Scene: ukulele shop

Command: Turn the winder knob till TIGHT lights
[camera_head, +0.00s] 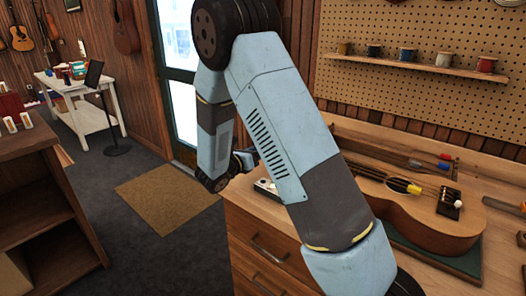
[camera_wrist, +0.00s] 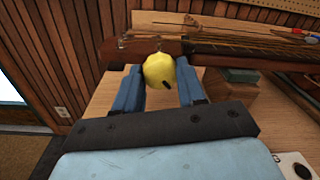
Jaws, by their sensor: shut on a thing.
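The yellow rounded winder knob (camera_wrist: 159,71) shows in the wrist view, with a small dark mark on its lower right. My gripper (camera_wrist: 161,84) has its two blue fingers on either side of the knob and is shut on it. The knob sits in front of the dark wooden neck end (camera_wrist: 150,48) of an instrument. In the head view my arm hides the knob and most of the neck. The ukulele body (camera_head: 425,212) lies on the bench at the right. I see no readable TIGHT light in either view.
A small white panel (camera_head: 266,187) lies at the bench's left edge, partly behind my arm; its edge shows in the wrist view (camera_wrist: 295,166). Floor left of the bench is open.

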